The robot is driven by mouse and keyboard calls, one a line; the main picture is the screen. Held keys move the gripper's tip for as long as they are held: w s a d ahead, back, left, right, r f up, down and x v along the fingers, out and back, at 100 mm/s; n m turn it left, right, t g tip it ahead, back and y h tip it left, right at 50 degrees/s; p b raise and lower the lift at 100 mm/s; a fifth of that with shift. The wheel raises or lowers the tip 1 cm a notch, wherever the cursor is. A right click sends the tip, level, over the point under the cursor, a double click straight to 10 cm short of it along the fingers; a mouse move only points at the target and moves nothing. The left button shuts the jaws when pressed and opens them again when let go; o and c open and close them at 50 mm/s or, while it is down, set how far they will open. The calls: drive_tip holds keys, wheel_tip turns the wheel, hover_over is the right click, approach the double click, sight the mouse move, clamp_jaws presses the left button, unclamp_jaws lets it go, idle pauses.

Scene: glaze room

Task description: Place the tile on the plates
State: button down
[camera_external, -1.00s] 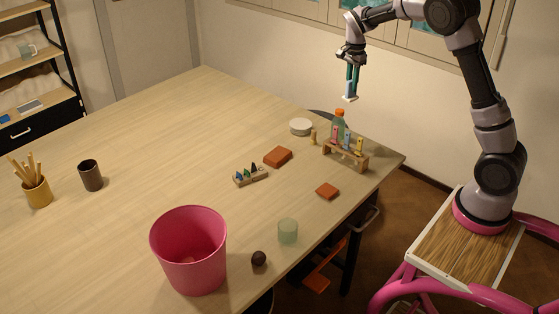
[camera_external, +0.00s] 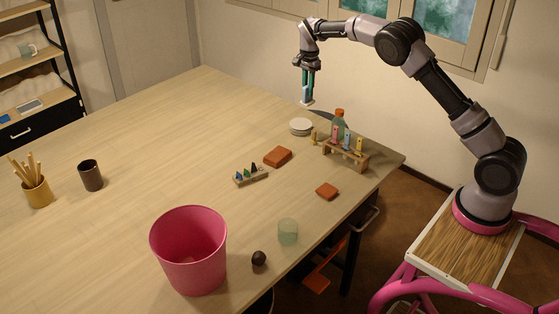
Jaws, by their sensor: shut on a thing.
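The white plates (camera_external: 301,127) lie in a low round stack near the back right edge of the table. My gripper (camera_external: 307,93) points down above the plates. It is shut on a small pale tile (camera_external: 307,103), which shows at the fingertips. In the picture the tile appears just above the plates, apart from them. The exact height of the gap is hard to tell. The fingers hide part of the tile.
Right of the plates stand an orange-capped bottle (camera_external: 339,118) and a wooden rack (camera_external: 346,156) of coloured tubes. Reddish blocks (camera_external: 278,156) and a small peg holder (camera_external: 250,176) lie nearer. A pink bin (camera_external: 188,250) stands at the front. The table's middle left is clear.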

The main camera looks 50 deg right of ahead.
wheel_tip(320, 180, down, 10)
drive_tip(key=shift+f, duration=0.2)
idle(0.4)
drive_tip(key=c, duration=0.8)
unclamp_jaws()
drive_tip(key=shift+f, duration=0.15)
